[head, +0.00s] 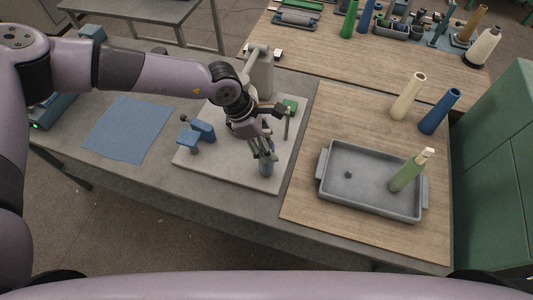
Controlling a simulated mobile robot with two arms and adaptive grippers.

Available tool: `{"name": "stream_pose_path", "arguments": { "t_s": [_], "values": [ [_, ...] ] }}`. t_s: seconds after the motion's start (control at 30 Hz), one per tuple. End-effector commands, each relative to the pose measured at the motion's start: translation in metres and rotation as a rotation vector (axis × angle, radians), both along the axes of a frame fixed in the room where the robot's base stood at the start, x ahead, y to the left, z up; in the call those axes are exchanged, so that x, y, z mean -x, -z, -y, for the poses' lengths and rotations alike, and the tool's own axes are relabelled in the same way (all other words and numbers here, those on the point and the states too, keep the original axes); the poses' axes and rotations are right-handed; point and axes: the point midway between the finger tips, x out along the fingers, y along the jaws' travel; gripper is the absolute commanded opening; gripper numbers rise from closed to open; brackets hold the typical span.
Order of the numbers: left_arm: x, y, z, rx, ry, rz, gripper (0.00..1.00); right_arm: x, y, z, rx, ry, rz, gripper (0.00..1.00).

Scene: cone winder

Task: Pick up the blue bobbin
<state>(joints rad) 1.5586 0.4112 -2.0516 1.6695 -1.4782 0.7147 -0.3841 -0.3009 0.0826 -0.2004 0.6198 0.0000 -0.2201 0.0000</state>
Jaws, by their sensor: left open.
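A small blue-grey upright piece, which looks like the blue bobbin (266,169), stands near the front right of the light base plate (238,175) of the winder. My left gripper (264,153) points down right at its top, with its fingers apart. The fingers overlap the piece in the picture, and I cannot tell whether they touch it. The fingers and wrist hide its upper part. My right gripper is not in view.
A grey tray (348,205) holding a green cone (406,174) is to the right. A cream cone (407,97) and a blue cone (439,111) stand behind it. Blue clamp-like parts (203,131) and a blue cloth (128,129) lie left. A green cabinet (500,150) borders the right.

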Motion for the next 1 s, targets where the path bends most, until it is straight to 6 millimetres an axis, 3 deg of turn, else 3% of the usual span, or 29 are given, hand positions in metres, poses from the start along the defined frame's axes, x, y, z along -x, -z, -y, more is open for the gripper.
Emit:
{"name": "stream_pose_path", "arguments": {
  "t_s": [0.1, 0.73, 1.0],
  "values": [
    [0.0000, 0.0002, -0.0001, 0.000, 0.000, 0.000, 0.60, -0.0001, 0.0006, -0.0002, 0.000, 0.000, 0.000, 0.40],
    [0.0000, -0.0005, -0.0001, 0.000, 0.000, 0.000, 0.18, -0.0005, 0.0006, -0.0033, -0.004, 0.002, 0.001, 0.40],
    [-0.0003, -0.0016, 0.0001, 0.001, 0.000, 0.001, 0.17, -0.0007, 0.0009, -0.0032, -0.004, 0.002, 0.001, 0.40]
  ]
}}
